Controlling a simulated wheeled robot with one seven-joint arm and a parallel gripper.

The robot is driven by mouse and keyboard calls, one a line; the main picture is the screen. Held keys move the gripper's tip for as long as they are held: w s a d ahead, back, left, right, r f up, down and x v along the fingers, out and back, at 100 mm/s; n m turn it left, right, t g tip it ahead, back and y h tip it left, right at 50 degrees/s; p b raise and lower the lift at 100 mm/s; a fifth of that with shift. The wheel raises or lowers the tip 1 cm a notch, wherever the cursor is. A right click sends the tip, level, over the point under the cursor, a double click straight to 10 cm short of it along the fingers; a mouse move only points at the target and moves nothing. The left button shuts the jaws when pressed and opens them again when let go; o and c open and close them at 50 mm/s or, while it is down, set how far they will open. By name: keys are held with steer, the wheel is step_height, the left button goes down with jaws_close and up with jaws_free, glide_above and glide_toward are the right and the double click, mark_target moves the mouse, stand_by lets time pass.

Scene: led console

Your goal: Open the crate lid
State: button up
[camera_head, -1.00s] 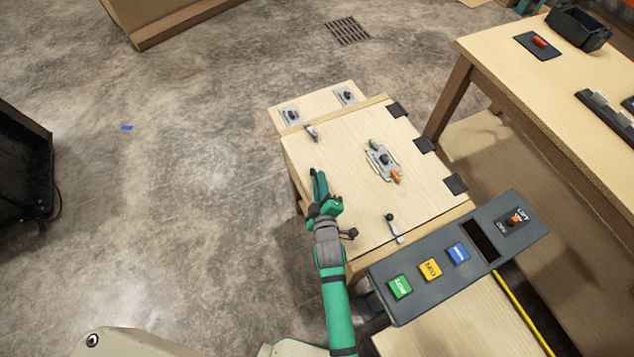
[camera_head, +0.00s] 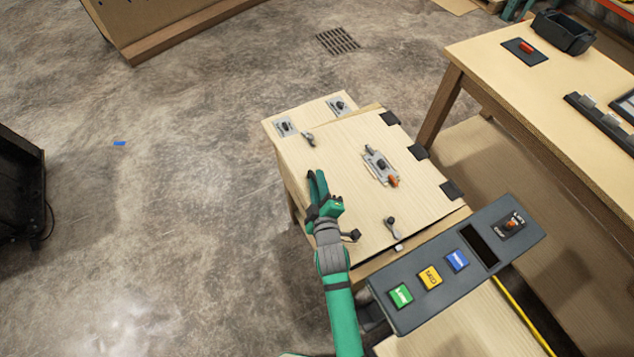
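The crate lid (camera_head: 345,180) is a pale wooden panel hinged along its right side by black hinges (camera_head: 419,152). Its left edge looks slightly raised, with a narrow dark gap along the near edge. A metal latch with an orange handle (camera_head: 381,166) sits at its middle. Small dark-knobbed catches stand near its far edge (camera_head: 308,139) and near edge (camera_head: 391,224). My green gripper (camera_head: 318,187) is at the lid's left edge, fingers pointing away from me. The overhead view hides whether the fingers grip or only touch the edge.
A grey console (camera_head: 455,265) with green, yellow and blue buttons, a dark display and an orange-handled switch stands at the near right. A wooden table (camera_head: 490,60) with a black bin (camera_head: 563,34) is at the right. The floor left of the crate is open.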

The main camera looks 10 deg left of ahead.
steer(key=shift+s+d+f, duration=0.1)
steer(key=shift+s+d, duration=0.15)
steer(key=shift+d, duration=0.35)
steer(key=v, duration=0.9)
steer(key=shift+s+a, duration=0.25)
steer(key=shift+s, duration=0.1)
steer(key=shift+s+r, duration=0.2)
steer(key=shift+r, duration=0.1)
steer(key=shift+c, duration=0.6)
